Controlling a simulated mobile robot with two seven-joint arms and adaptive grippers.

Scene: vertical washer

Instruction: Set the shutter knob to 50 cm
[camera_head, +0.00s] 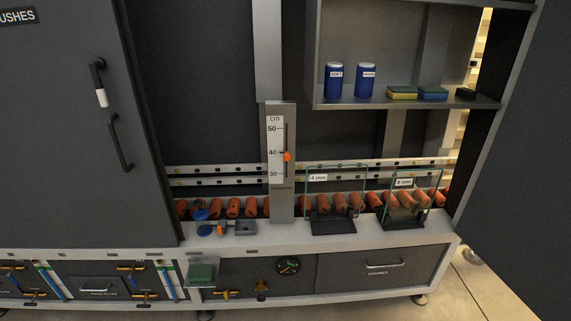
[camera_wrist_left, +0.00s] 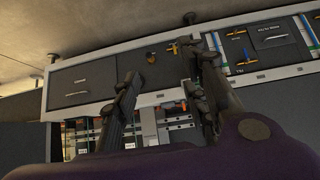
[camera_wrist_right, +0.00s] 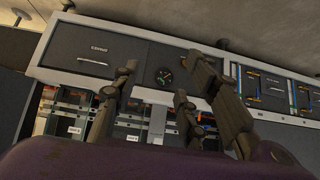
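The shutter knob (camera_head: 287,156) is a small orange piece on the right edge of a vertical grey post (camera_head: 282,205). The post carries a white cm scale (camera_head: 274,140) marked 50, 40 and 30 from top to bottom. The knob sits at or slightly below the 40 mark. No gripper shows in the head view. My left gripper (camera_wrist_left: 162,72) is open and empty in its wrist view, with its fingers wide apart. My right gripper (camera_wrist_right: 163,70) is also open and empty. In both wrist views the machine shows upside down beyond the fingers.
A large dark door (camera_head: 60,150) stands on the left and another panel (camera_head: 520,180) on the right. A shelf (camera_head: 400,104) with blue cans and sponges is at upper right. Space directly before the knob is clear.

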